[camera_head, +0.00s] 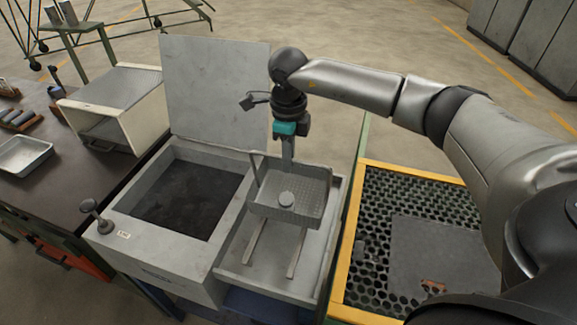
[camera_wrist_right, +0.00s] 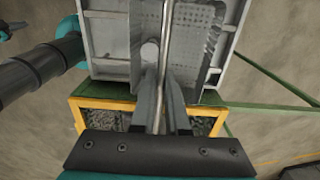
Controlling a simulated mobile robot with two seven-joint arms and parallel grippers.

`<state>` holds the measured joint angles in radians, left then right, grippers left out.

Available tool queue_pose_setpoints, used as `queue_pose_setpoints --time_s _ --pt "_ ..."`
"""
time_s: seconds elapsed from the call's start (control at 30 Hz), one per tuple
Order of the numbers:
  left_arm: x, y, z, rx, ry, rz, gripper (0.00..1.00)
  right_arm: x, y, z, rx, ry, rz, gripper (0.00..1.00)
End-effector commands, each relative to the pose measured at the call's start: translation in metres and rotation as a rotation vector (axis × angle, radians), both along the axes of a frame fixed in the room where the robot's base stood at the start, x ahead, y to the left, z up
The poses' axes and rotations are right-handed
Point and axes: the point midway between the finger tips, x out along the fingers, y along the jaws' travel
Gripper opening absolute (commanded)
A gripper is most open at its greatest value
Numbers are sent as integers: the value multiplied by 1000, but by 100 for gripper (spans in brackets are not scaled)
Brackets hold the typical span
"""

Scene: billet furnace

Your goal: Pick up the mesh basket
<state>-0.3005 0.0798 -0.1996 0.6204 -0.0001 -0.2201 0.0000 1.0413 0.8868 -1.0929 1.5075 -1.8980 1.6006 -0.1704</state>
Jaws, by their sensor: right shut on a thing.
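The grey mesh basket (camera_head: 314,187) is over the right-hand tray section of the open bath unit, above two pale rails. It looks level, and I cannot tell whether it touches the rails. A small round pale piece (camera_head: 286,199) lies inside it; it also shows in the wrist view (camera_wrist_right: 150,51). My right gripper (camera_head: 288,151) points down over the basket. In the wrist view its fingers (camera_wrist_right: 161,112) are shut on the basket's thin metal handle (camera_wrist_right: 166,35). The fingers hide part of the handle. My left gripper is in neither view.
A dark-filled tank (camera_head: 187,200) with a raised lid (camera_head: 217,88) behind it is left of the basket. A yellow-framed grating (camera_head: 352,240) lies to the right. A dark table (camera_head: 75,168) with a metal tray (camera_head: 22,155) and white box (camera_head: 117,95) stands at left.

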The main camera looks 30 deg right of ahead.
Motion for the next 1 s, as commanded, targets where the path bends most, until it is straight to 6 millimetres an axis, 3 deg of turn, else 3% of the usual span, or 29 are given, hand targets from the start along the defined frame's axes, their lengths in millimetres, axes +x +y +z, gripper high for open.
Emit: queue_pose_setpoints --time_s 0.6,0.8,1.0 --pt "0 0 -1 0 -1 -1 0 2 0 147 2 -12 -1 0" --pt "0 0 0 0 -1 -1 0 1 0 173 2 -9 -1 0" --pt "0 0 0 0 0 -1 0 1 0 183 2 -7 0 0"
